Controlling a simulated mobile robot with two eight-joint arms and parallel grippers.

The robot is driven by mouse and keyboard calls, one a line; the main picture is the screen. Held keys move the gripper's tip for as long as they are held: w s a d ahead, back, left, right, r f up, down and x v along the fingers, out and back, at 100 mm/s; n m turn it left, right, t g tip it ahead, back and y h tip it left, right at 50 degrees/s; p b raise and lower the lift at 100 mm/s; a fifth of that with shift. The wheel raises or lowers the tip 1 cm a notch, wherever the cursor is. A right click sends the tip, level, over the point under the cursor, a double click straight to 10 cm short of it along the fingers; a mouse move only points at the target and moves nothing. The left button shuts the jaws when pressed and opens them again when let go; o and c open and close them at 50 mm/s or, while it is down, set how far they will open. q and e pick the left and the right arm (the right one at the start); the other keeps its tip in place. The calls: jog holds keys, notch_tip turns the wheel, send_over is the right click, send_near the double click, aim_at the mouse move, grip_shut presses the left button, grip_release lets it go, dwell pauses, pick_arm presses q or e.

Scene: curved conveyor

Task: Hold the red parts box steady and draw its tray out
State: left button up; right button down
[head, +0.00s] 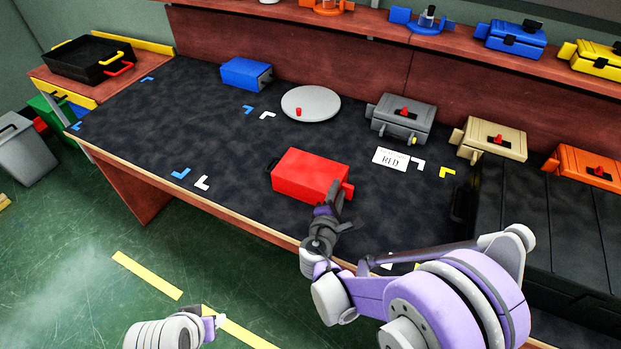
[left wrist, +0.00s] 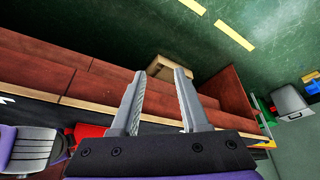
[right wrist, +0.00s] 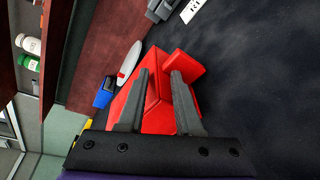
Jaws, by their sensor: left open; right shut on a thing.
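The red parts box (head: 310,173) sits on the dark table top near its front edge, with a small red block at its right end and a dark handle at its left end. My right gripper (head: 338,196) is at the box's right end, shut on the box; in the right wrist view its fingers (right wrist: 160,75) lie against the red box (right wrist: 154,108). The tray cannot be told apart from the box. My left gripper (left wrist: 161,72) is open and empty, away from the box; its fingers are not clear in the head view.
A white card marked RED (head: 391,159) lies right of the box. A grey turntable (head: 311,103), a blue box (head: 245,74) and a grey box (head: 402,113) stand behind. A black case (head: 535,215) stands at right.

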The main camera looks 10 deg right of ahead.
pick_arm(q)
jog(key=w+d+r+n+g+h, duration=0.1)
jog(key=w+d+r+h, duration=0.25)
jog(key=w, duration=0.75)
jog(key=h, duration=0.8)
send_near(270, 163)
jog(key=shift+g+y, duration=0.25)
jog(key=shift+g, duration=0.15)
jog(key=s, duration=0.7)
jog(key=shift+s+d+r, duration=0.15)
jog(key=shift+s+r, duration=0.1)
jog(key=shift+r, duration=0.1)
jog(key=w+a+f+h, duration=0.1)
jog(key=w, duration=0.1)
jog(key=w+a+f+h, duration=0.1)
jog(key=w, duration=0.1)
jog(key=w+f+h, duration=0.1)
jog(key=w, duration=0.1)
jog(key=shift+w+a+f+h, duration=0.25)
jog(key=shift+w+a+h, duration=0.15)
jog(key=shift+w+a+f+h, duration=0.3)
jog(key=shift+t, duration=0.3)
jog(key=x, duration=1.2)
jog(key=shift+r, duration=0.1)
grip_shut()
